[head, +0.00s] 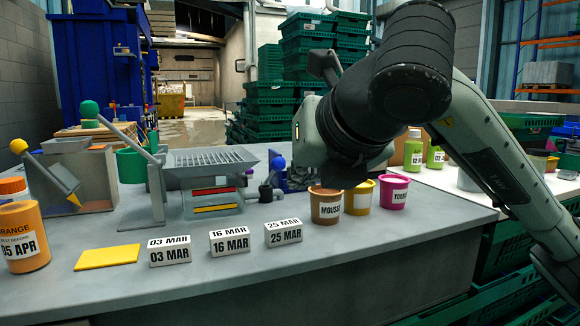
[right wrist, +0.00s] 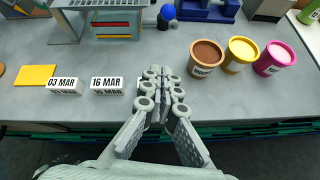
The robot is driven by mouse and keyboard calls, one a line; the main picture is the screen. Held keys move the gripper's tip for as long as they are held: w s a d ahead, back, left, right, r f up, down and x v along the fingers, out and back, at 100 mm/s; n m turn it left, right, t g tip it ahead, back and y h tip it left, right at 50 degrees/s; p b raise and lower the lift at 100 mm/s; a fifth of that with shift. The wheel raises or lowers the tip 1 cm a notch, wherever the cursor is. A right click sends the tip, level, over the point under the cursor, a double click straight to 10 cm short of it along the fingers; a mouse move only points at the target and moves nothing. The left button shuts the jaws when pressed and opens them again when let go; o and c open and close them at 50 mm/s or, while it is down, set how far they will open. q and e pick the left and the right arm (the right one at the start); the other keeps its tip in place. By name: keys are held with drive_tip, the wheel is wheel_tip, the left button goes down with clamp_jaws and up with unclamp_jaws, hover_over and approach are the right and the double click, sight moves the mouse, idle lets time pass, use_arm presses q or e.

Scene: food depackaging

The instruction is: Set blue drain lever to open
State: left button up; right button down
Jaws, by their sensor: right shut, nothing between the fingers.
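The blue drain lever shows as a blue ball knob (head: 278,163) on a short dark stem, right of the grated drain unit (head: 212,160). The blue knob also shows near the top of the right wrist view (right wrist: 168,12). Whether the lever stands open or closed I cannot tell. My right gripper (right wrist: 161,78) is shut and empty above the counter. In the right wrist view it is nearer the counter's front edge than the knob and clear of it. My right arm's wrist hides most of the gripper in the head view. My left gripper is not in view.
Date blocks (head: 230,240) and a yellow pad (head: 107,257) lie along the counter front. A brown mousse cup (head: 325,207), a yellow cup (head: 358,198) and a pink cup (head: 393,192) stand at the right. An orange bottle (head: 22,235) stands far left.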

sight(280, 169)
drive_tip(key=p+x, duration=0.1)
drive_tip(key=x, duration=0.7)
drive_tip(key=shift+w+d+f, duration=0.1)
drive_tip(key=shift+w+f, duration=0.05)
drive_tip(key=shift+w, duration=0.05)
drive_tip(key=shift+w+r+p, duration=0.25)
drive_tip(key=shift+w+r, duration=0.1)
drive_tip(key=shift+w, duration=0.2)
drive_tip(key=shift+w+r+p, duration=0.2)
drive_tip(key=shift+w+r, duration=0.15)
drive_tip(key=shift+w, duration=0.15)
drive_tip(key=shift+w+a+r, duration=0.2)
drive_tip(key=shift+w+r, duration=0.3)
drive_tip(key=shift+w, duration=0.15)
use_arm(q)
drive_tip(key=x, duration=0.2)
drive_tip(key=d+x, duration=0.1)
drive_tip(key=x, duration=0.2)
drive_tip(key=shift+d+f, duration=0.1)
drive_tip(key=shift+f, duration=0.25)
use_arm(e)
drive_tip(key=shift+w+a+r+g+p, duration=0.1)
drive_tip(key=shift+w+r+g+p, duration=0.3)
drive_tip(key=shift+r+p, duration=0.3)
drive_tip(key=shift+w+r, duration=0.1)
drive_tip(key=shift+w, duration=0.05)
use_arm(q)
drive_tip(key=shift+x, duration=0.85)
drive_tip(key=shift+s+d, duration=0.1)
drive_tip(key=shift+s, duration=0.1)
